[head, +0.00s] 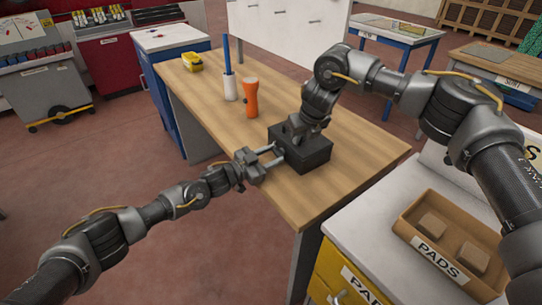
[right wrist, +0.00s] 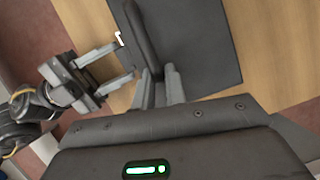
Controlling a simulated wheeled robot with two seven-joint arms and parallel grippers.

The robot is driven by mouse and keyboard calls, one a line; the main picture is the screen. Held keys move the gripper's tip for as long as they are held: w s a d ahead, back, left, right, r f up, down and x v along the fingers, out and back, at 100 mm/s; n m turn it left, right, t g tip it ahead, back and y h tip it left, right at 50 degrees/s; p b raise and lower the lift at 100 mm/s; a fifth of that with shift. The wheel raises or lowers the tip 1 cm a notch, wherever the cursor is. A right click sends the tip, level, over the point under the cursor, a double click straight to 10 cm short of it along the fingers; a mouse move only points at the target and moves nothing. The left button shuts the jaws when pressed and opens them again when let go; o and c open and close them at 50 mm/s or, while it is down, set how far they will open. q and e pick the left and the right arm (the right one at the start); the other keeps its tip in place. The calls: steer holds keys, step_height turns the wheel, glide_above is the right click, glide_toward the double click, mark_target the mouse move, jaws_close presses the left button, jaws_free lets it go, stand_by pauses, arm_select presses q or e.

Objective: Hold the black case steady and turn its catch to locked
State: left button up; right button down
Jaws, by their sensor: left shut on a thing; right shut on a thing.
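The black case (head: 312,157) sits on the wooden bench near its front edge; its dark top fills much of the right wrist view (right wrist: 205,40). My left gripper (head: 279,154) is shut on the case at its left side; its two fingers also show in the right wrist view (right wrist: 126,60). My right gripper (head: 298,131) points down over the case. In the right wrist view its fingers (right wrist: 160,78) are shut on the catch (right wrist: 143,36), a long dark bar on the top. A small white mark (right wrist: 118,39) lies beside the bar. The lock position cannot be read.
An orange cup-like item (head: 251,97), a white holder (head: 229,90) with a blue stick and a yellow item (head: 192,62) stand farther back on the bench (head: 350,150). A pads tray (head: 405,224) is at the lower right. Bench right of the case is clear.

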arm_select(q)
steer(key=o, duration=1)
steer(key=shift+v, duration=6.05)
